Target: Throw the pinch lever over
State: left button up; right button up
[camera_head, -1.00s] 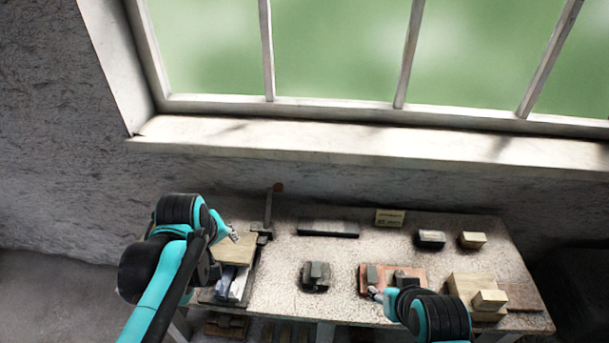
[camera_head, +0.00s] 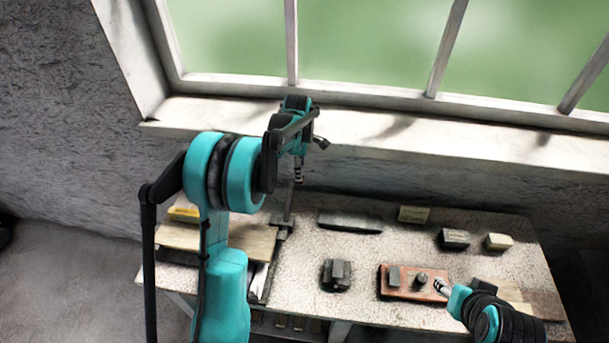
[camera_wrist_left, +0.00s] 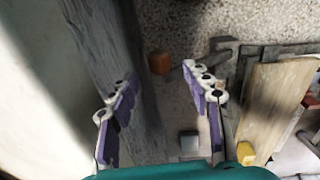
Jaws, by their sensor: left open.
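The pinch lever (camera_head: 289,204) stands upright from its base at the back left of the bench. In the head view its top is hidden behind my left gripper (camera_head: 309,160). In the left wrist view, the lever's orange-brown knob (camera_wrist_left: 159,62) shows below the open fingers of my left gripper (camera_wrist_left: 158,80), in the gap between their tips. The right-hand finger covers part of the lever's bar. The fingers do not visibly grip the knob. My right gripper (camera_head: 441,287) is at the right end of a reddish board; its jaws are too small to read.
The reddish board (camera_head: 386,283) carries a dark knob and blocks. A dark bar (camera_head: 350,222) lies right of the lever. A dark clamp-like block (camera_head: 336,274) sits mid-bench. Wooden boards (camera_head: 252,241) lie left. The wall and window sill (camera_head: 400,142) are close behind the lever.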

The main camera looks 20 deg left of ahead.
pick_arm(q)
jog(key=f, duration=0.3)
jog(key=f+b, duration=0.1)
jog(key=f, duration=0.1)
jog(key=shift+w+a+f, duration=0.1)
jog(key=shift+w, duration=0.15)
grip_shut()
